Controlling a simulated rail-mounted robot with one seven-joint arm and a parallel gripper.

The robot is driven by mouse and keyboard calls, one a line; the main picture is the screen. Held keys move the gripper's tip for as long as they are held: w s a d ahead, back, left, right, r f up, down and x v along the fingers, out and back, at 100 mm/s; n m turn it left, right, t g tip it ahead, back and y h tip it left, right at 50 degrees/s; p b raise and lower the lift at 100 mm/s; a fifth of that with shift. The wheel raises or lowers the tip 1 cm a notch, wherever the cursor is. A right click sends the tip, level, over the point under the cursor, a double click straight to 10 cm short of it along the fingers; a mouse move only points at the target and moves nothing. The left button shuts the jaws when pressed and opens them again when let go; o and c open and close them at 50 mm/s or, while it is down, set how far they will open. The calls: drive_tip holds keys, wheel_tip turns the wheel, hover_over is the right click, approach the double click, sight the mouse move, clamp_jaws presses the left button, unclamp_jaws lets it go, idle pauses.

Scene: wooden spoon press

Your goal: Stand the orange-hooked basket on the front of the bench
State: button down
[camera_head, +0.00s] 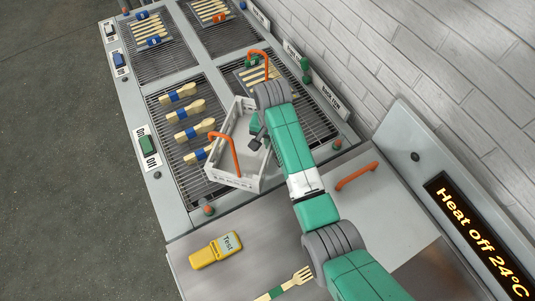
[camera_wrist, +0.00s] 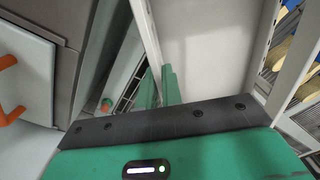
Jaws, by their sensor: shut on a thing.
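My arm hides part of the basket's right side.
A yellow tester (camera_head: 214,250) and a wooden fork (camera_head: 287,284) lie on the bench front. Wooden spoons with blue bands (camera_head: 195,131) lie on the near-left grill (camera_head: 167,100). A panel with an orange handle (camera_head: 356,176) is at the right, beside a display (camera_head: 480,235).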

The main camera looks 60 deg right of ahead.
sight(271, 156)
wheel_tip(271, 156, down, 8)
drive_tip(key=shift+w+f+b, duration=0.1)
drive_tip(key=shift+b, duration=0.5)
drive_tip(key=c, duration=1.6)
unclamp_jaws()
drive_tip(key=shift+f, duration=0.15)
drive_tip(key=shift+o, duration=0.2)
wheel_tip(271, 156, up, 12)
drive_tip(key=shift+r+p, duration=0.15)
drive_tip(key=shift+p, duration=0.9)
